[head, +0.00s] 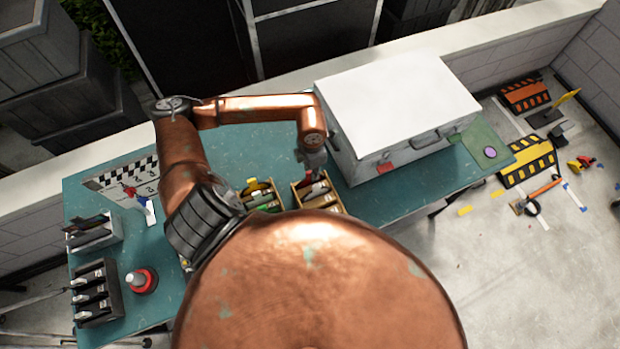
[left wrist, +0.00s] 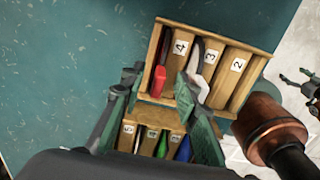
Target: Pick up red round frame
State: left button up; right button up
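A thin red piece (left wrist: 159,82) stands up from the slot beside the label 4 in a wooden slotted box (left wrist: 258,97) in the left wrist view. It may be the rim of the red round frame; most of it is hidden in the slot. My left gripper (left wrist: 163,84) is open, with one finger on each side of the red piece, apart from it as far as I can see. In the head view my left gripper (head: 313,160) hangs over the box (head: 335,203). A dark claw-like part (left wrist: 303,84) at the wrist view's right edge may be my right gripper.
A second wooden box (head: 262,205) stands beside the first. A large white case (head: 395,95) is close on the right. A red-based knob (head: 143,281) and dark racks (head: 96,295) are at left. My copper body hides the table's front.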

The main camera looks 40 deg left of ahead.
pick_arm(q)
jog(key=f, duration=0.3)
jog(key=shift+s+a+p, duration=0.1)
jog(key=shift+s+p, duration=0.1)
jog(key=shift+p, duration=0.15)
jog(key=shift+f, duration=0.2)
jog(key=c, duration=0.3)
grip_shut()
pick_arm(e)
jog(key=shift+w+d+r, duration=0.15)
jog(key=shift+w+r, duration=0.5)
jog(key=shift+w, duration=0.05)
